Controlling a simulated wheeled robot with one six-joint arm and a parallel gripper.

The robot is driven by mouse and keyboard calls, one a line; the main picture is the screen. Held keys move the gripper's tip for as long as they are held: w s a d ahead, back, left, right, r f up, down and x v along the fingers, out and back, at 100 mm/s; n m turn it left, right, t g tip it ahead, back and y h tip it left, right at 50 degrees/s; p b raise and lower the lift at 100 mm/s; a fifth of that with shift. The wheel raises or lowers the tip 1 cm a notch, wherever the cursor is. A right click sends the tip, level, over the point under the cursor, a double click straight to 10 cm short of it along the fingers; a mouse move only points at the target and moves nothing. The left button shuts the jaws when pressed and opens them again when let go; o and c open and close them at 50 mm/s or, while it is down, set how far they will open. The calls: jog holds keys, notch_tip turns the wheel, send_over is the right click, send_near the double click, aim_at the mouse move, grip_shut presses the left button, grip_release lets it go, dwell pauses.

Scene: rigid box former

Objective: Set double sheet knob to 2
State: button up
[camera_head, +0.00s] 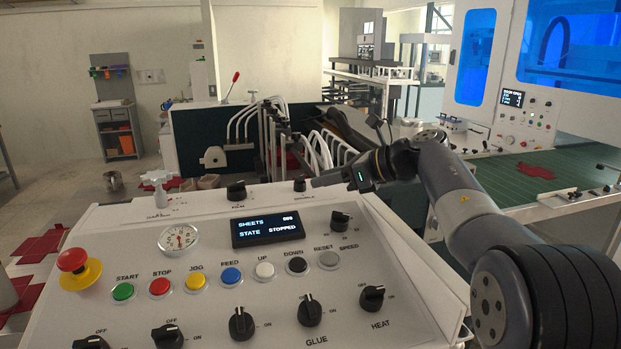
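A row of small controls stands on the raised back ledge of the control panel (120,232). A small dark knob (299,185) is at the right of this ledge, with a label below it too small to read surely; it may be the double sheet knob. Its setting cannot be read. My gripper (316,182) points left, with its fingertips just right of this knob; a small gap seems to show between them. The fingers overlap as one grey bar, so their opening is unclear.
Another black knob (236,190) and a light star-shaped handle (158,182) share the ledge. Below are a display (266,229) reading SHEETS 000, STATE STOPPED, a gauge (179,238), coloured buttons, several black selector knobs and a red emergency stop (73,261). Machine parts stand behind.

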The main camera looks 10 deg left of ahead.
aim_at(304, 183)
jog(key=x, duration=0.5)
jog(key=shift+r+p, duration=0.1)
jog(key=shift+p, duration=0.3)
jog(key=c, duration=0.7)
